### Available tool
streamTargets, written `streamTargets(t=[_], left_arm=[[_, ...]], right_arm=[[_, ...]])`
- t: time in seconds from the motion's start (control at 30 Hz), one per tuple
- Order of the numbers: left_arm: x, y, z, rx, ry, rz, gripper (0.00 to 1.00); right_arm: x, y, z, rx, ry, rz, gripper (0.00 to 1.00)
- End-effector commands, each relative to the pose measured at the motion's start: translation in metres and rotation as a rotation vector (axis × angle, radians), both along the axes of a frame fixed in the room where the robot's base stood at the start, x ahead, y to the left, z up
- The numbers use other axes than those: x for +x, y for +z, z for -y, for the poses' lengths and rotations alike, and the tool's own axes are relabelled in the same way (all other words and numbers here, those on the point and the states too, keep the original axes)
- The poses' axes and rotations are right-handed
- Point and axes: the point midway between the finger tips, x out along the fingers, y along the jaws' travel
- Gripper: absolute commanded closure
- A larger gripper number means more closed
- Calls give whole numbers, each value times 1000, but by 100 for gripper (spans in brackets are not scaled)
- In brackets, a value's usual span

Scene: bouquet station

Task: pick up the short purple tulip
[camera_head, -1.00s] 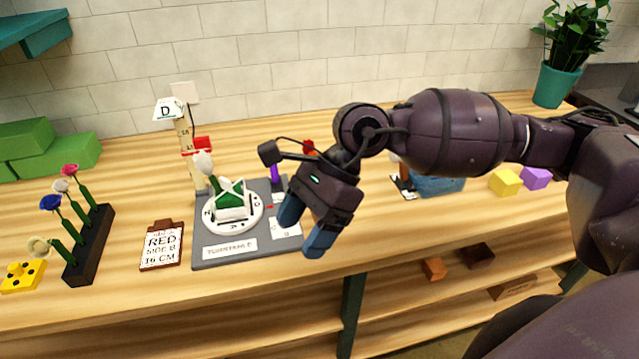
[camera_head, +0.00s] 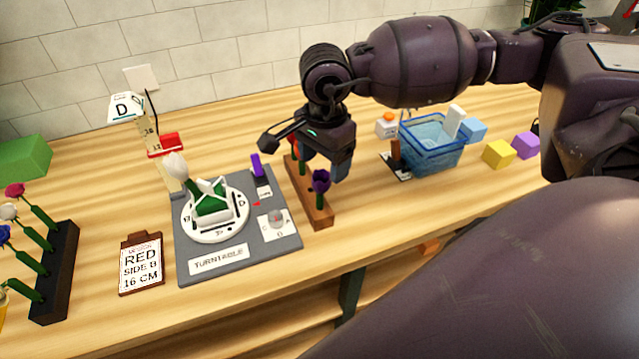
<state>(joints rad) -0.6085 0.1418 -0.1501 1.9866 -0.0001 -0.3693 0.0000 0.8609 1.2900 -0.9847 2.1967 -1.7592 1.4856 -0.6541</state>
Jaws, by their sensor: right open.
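A purple tulip (camera_head: 320,182) with a green stem stands upright in a brown wooden rack (camera_head: 319,218), right of the turntable. One finger shows just right of the bloom; the other is mostly hidden. I cannot tell whether the gripper touches the flower. A red-orange bloom (camera_head: 293,143) further back in the same rack is partly hidden by the gripper. My left gripper is not in view.
A grey turntable board (camera_head: 190,240) holds a white disc with a flower and a purple upright piece (camera_head: 256,166). A sign (camera_head: 141,265) reads RED, SIDE B, 16 CM. A dark flower rack (camera_head: 62,270) stands left; a blue basket (camera_head: 432,150) and blocks stand right.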

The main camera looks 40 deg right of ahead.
Motion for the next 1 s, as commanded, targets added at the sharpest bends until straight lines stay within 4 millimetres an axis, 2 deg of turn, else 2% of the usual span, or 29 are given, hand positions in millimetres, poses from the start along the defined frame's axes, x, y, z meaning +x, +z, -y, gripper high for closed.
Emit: streamTargets(t=[0.13, 0.4, 0.73, 0.77, 1.0], left_arm=[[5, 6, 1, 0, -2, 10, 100], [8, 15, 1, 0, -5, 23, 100], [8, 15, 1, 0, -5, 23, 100], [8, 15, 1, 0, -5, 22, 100], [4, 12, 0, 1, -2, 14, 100]], right_arm=[[0, -11, -3, 3, 1, -2, 30], [2, -46, -7, 2, -1, -3, 30], [2, -53, -7, 2, 1, -1, 30], [2, -53, -7, 2, 1, -1, 31], [2, -53, -7, 2, 1, -1, 68]])
